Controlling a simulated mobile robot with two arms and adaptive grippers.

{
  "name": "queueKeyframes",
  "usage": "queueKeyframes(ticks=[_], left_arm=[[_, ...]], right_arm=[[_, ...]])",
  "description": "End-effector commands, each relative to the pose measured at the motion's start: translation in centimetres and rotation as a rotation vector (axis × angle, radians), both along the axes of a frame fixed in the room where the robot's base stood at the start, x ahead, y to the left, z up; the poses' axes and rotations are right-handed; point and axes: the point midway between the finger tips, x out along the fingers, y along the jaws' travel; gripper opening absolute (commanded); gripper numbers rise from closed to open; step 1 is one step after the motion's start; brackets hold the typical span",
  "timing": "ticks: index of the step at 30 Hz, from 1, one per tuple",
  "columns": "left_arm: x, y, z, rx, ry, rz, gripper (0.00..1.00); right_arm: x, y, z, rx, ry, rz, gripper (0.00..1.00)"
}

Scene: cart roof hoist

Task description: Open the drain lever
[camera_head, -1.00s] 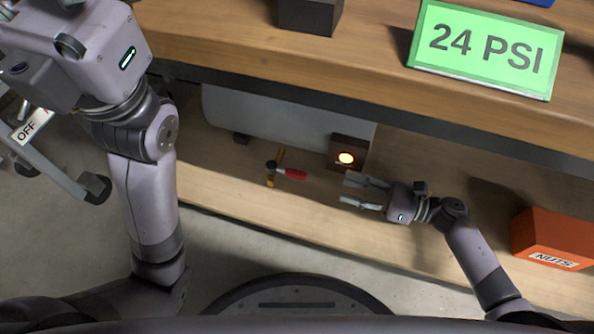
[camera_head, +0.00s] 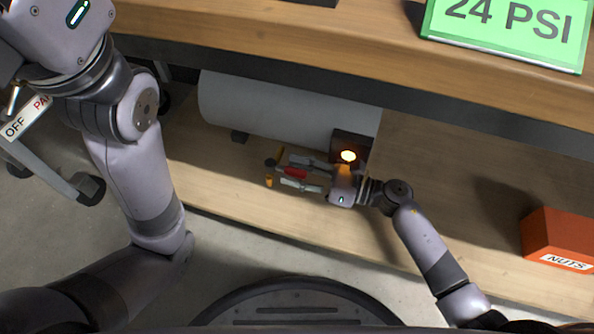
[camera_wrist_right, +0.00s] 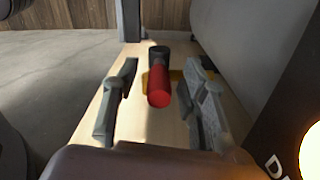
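The drain lever (camera_head: 294,173) has a red handle and sits by a dark fitting with yellow parts (camera_head: 269,181), low at the left end of the lower shelf. In the right wrist view the red lever (camera_wrist_right: 159,86) points toward the camera, between the two fingers. My right gripper (camera_head: 288,172) is open, with one finger on each side of the lever. In the wrist view gaps show between the lever and both fingers of the gripper (camera_wrist_right: 160,70).
A dark box with a glowing lamp (camera_head: 348,143) stands close beside my right gripper. A large pale cylinder (camera_head: 270,108) lies behind the lever. The upper bench (camera_head: 300,45) overhangs, bearing a green 24 PSI sign (camera_head: 510,25). An orange NUTS bin (camera_head: 560,235) stands at the right.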

Motion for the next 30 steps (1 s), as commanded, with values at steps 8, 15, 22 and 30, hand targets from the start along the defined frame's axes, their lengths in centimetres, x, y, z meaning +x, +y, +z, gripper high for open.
queueKeyframes(ticks=[8, 15, 22, 30], left_arm=[[0.0, -0.01, 0.01, 0.0, 0.0, 0.0, 0.4], [0.0, -0.01, 0.01, 0.0, 0.0, -0.001, 0.4], [0.0, -0.01, 0.0, 0.0, 0.0, -0.001, 0.4], [-0.01, 0.0, 0.0, 0.0, -0.001, -0.001, 0.4]], right_arm=[[-0.03, -0.02, -0.01, 0.0, 0.001, 0.0, 0.27], [-0.03, -0.03, -0.02, 0.0, 0.001, 0.0, 0.11], [-0.02, -0.05, -0.03, 0.0, 0.001, 0.0, 0.0], [-0.01, -0.06, -0.03, 0.0, 0.001, -0.001, 0.0]])
